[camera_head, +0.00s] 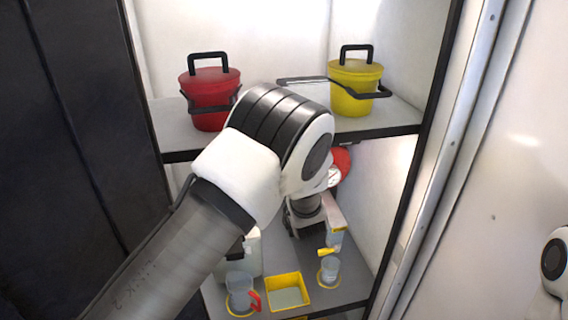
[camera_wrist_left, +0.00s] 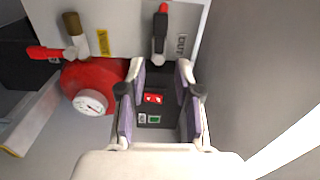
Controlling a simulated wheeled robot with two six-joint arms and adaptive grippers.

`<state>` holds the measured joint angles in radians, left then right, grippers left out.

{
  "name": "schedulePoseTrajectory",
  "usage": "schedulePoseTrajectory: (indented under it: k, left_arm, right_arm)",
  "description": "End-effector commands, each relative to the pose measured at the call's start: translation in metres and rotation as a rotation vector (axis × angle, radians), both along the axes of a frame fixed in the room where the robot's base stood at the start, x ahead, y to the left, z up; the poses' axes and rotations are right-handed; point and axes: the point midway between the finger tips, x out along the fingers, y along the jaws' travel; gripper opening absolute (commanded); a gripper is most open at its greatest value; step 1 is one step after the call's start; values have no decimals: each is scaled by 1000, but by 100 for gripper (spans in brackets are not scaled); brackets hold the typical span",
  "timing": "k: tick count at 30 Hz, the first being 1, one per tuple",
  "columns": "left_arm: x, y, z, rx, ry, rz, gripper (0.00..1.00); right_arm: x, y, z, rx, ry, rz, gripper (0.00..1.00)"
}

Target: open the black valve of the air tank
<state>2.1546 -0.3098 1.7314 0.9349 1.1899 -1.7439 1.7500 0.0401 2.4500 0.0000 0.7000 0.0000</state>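The red air tank (camera_wrist_left: 95,80) with its white round gauge (camera_wrist_left: 90,102) is at the left of the left wrist view. Its red side also shows behind my arm in the head view (camera_head: 342,158). A black valve (camera_wrist_left: 160,38) with a red tip stands beside an "OUT" label, just beyond my left fingertips. A red-handled lever (camera_wrist_left: 45,53) with a brass fitting is farther left. My left gripper (camera_wrist_left: 160,80) is open, its fingers apart and nothing seen held. I cannot tell whether it touches the valve. My right gripper is out of view.
A red bucket (camera_head: 210,95) and a yellow bucket (camera_head: 354,88) stand on the upper shelf (camera_head: 390,118). Below are a yellow tray (camera_head: 287,291), a clear jug (camera_head: 240,292) and a small clear cup (camera_head: 329,270). Cabinet walls close in on both sides.

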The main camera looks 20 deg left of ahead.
Motion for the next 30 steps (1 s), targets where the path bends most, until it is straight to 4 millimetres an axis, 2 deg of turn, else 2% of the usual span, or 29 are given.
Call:
schedulePoseTrajectory:
  k: [10, 12, 14, 17, 21, 23, 24, 26, 27, 29, 30]
  left_arm:
    - [0, 0, -1, -1, 1, -1, 33]
    - [-1, 2, -9, -15, 9, -6, 33]
    - [-6, 4, -27, -47, 26, -17, 33]
    - [-21, 12, -77, -154, 77, -44, 33]
    - [-62, 21, -169, -383, 188, -59, 33]
    - [-85, 24, -206, -488, 239, -49, 33]
    - [-102, 25, -229, -558, 273, -36, 33]
    - [-129, 26, -263, -665, 327, -6, 33]
    - [-149, 26, -284, -734, 364, 21, 33]
    - [-181, 26, -314, -839, 417, 71, 33]
    - [-203, 25, -332, -907, 454, 111, 33]
  right_arm:
    - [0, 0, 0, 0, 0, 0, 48]
    - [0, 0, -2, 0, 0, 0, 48]
    - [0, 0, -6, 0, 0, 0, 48]
    - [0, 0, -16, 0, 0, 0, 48]
    - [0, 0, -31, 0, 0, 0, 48]
    - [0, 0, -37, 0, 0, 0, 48]
    - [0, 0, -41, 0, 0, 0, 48]
    - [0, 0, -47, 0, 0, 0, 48]
    - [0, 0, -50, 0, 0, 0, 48]
    - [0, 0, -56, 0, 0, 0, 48]
    - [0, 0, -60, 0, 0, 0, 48]
